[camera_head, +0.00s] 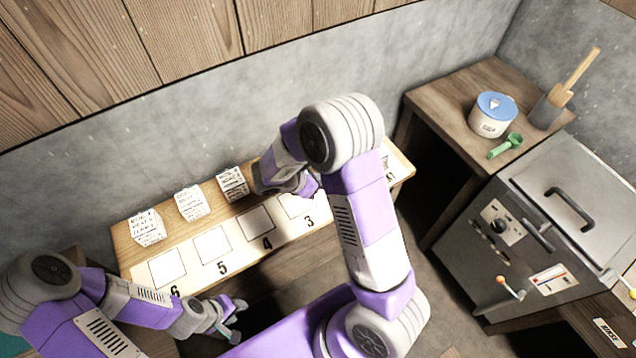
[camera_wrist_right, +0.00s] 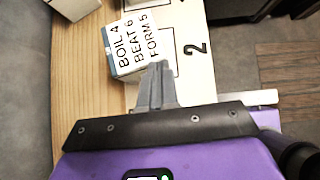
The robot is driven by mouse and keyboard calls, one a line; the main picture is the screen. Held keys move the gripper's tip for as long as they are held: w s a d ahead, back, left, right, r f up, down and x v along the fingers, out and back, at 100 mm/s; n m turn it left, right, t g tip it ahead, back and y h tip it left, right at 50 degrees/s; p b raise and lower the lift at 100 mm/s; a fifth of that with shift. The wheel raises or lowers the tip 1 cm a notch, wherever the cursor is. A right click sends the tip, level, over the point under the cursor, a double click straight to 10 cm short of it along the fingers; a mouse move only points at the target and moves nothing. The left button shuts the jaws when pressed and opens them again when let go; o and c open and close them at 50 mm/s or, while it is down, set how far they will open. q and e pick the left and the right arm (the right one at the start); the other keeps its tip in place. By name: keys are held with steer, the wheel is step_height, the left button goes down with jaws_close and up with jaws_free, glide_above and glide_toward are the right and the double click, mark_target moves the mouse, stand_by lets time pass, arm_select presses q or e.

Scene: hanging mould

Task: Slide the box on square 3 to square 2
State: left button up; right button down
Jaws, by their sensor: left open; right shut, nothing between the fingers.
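A small white-labelled box (camera_wrist_right: 126,52) reading "BOIL 4 BEAT 6 FORM 5" stands beside the printed number 2 in the right wrist view, over part of that square. My right gripper (camera_wrist_right: 158,72) is shut and empty. Its fingertips are at the box's square-3 side; I cannot tell if they touch. In the head view my right arm hides this box, its gripper's fingertips and square 2. Square 3 (camera_head: 297,204) shows partly there, beside my arm.
The numbered wooden bench (camera_head: 128,247) stands along the grey wall. Three labelled boxes stand in its back row: left (camera_head: 147,228), middle (camera_head: 191,203) and right (camera_head: 232,183). Squares 4, 5 and 6 are bare. At right are a side table (camera_head: 450,105) and a grey machine (camera_head: 530,215).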

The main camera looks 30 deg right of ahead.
steer(key=a, duration=0.4)
steer(key=shift+s+a+r, duration=0.1)
steer(key=shift+a+r, duration=0.05)
steer(key=shift+a, duration=0.05)
steer(key=p+v, duration=0.2)
steer(key=v, duration=0.7)
steer(key=shift+r, duration=0.2)
steer(key=shift+s+a, duration=0.1)
